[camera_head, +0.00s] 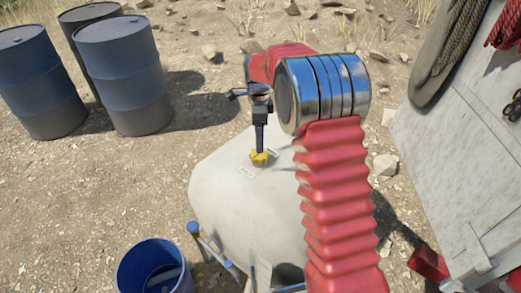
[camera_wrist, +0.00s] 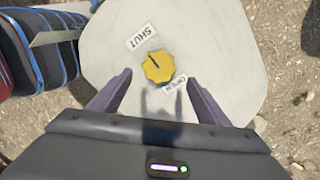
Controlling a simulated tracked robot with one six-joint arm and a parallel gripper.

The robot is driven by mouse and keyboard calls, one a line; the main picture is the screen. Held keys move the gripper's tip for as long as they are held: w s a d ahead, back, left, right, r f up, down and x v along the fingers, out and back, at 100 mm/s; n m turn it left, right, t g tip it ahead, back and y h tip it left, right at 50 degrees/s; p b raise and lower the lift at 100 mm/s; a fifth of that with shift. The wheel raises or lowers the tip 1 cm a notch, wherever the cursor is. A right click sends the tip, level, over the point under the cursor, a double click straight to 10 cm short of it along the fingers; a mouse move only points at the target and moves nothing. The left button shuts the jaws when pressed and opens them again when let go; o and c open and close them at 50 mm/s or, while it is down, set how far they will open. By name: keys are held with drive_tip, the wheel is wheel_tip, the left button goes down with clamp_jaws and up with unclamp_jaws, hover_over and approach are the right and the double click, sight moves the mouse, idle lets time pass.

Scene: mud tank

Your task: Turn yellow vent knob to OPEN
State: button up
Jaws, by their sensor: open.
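The yellow vent knob (camera_wrist: 158,67) sits on the pale grey tank top (camera_wrist: 235,50); it also shows in the head view (camera_head: 259,158). A dark pointer line on the knob points up toward the SHUT label (camera_wrist: 142,36). The OPEN label (camera_wrist: 176,84) is at the knob's lower right in the wrist view. My gripper (camera_wrist: 159,77) is open, one dark finger to each side of the knob, with no contact visible. In the head view my gripper (camera_head: 260,146) points down over the knob and partly hides it.
Several dark blue barrels (camera_head: 120,80) stand at the upper left. A blue bucket (camera_head: 152,268) is at the lower left, near the tank. A pale wooden panel (camera_head: 455,165) with hanging rope is at the right. Stony ground surrounds the tank.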

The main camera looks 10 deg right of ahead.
sight(259, 156)
wheel_tip(259, 156, down, 7)
drive_tip(key=shift+f, duration=0.1)
idle(0.3)
drive_tip(key=shift+c, duration=0.6)
drive_tip(key=c, duration=0.9)
drive_tip(key=shift+d, duration=0.2)
drive_tip(key=shift+c, duration=0.2)
drive_tip(key=shift+a, duration=0.1)
